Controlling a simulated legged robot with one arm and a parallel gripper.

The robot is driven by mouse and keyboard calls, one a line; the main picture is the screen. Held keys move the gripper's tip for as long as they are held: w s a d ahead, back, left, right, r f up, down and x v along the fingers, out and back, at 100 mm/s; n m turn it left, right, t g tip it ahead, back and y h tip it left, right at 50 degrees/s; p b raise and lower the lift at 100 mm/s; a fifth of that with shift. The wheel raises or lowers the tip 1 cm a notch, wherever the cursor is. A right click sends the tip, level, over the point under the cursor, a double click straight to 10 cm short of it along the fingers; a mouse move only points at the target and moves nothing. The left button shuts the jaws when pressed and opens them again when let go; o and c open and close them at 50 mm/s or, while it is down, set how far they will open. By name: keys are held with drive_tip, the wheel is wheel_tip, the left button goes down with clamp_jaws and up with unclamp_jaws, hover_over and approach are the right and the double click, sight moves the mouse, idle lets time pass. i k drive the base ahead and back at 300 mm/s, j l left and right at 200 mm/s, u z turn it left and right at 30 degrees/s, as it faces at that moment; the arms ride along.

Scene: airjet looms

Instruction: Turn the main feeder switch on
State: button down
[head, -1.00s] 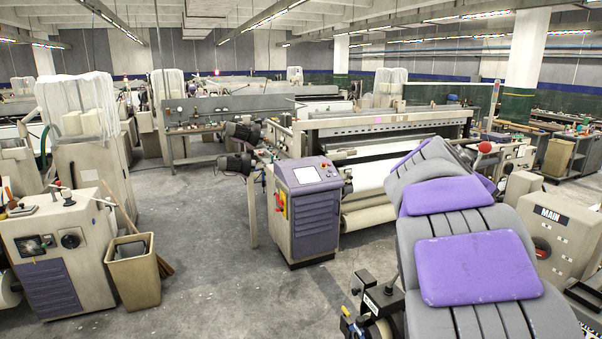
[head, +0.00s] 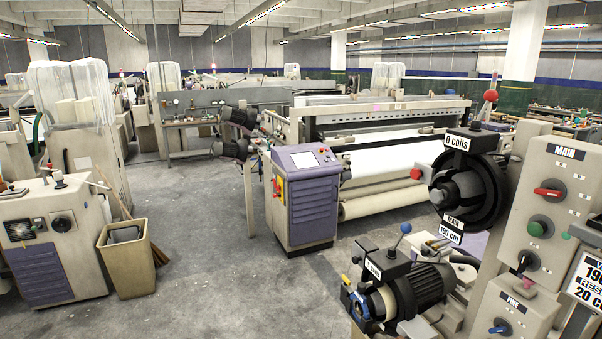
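The main feeder's beige control box (head: 552,180), labelled MAIN, stands at the right edge. Its red switch handle (head: 549,193) lies roughly sideways, slightly tilted. Below are a green button (head: 540,226) and a dark knob (head: 527,262). To the left is the main feeder (head: 468,195), a black round drum unit with labels reading MAIN 190 cm and 0 coils. A lower box (head: 508,312) labelled FINE carries a blue switch (head: 500,327). My gripper is not in view.
A second feeder (head: 400,295) with a dark ribbed body sits in front at lower right. A purple-fronted cabinet (head: 305,205) stands before the loom (head: 395,125). A waste bin (head: 127,260) is at left. The grey floor (head: 215,260) between is clear.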

sight(525, 261)
drive_tip(key=z, duration=1.25)
